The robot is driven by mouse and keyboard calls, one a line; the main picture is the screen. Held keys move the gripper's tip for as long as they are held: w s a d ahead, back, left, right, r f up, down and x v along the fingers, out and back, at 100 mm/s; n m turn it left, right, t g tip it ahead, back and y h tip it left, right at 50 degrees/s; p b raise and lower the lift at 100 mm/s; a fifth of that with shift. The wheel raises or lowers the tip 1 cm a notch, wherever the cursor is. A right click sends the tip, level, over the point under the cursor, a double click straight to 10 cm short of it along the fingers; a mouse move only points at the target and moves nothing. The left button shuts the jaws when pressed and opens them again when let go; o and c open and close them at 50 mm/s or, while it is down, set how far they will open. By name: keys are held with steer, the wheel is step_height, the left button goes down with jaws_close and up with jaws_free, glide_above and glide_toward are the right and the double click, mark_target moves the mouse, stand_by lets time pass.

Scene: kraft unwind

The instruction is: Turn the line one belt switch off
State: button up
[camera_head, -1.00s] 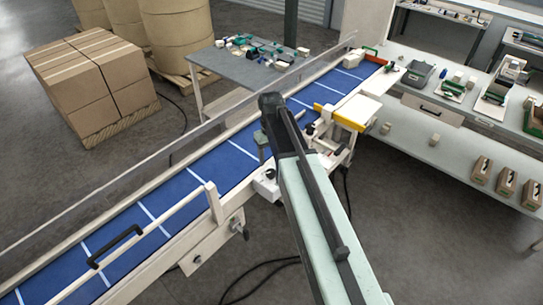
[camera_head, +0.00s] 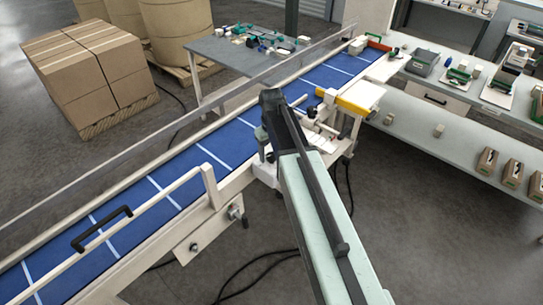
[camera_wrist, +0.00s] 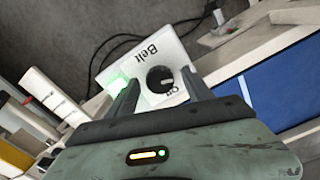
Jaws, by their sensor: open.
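The belt switch is a white box (camera_wrist: 150,50) labelled "Belt" with a round black knob (camera_wrist: 160,79) and a lit green lamp (camera_wrist: 118,84). A small word beside the knob is partly hidden by a finger. My gripper (camera_wrist: 159,77) is open, its two dark fingers on either side of the knob in the wrist view. I cannot tell whether they touch it. In the head view the white box (camera_head: 265,173) is mostly hidden behind my arm, beside the blue conveyor belt (camera_head: 225,145).
A rail with a black handle (camera_head: 102,230) runs along the near side of the belt. A yellow-edged part (camera_head: 350,104) stands beyond my arm. A workbench (camera_head: 445,125) with bins is at the right; stacked cartons (camera_head: 90,70) are at the left. Dark cables lie on the floor below.

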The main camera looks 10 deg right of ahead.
jaws_close()
steer(key=shift+m, duration=0.3)
steer(key=m, duration=0.9)
steer(key=shift+m, duration=2.1)
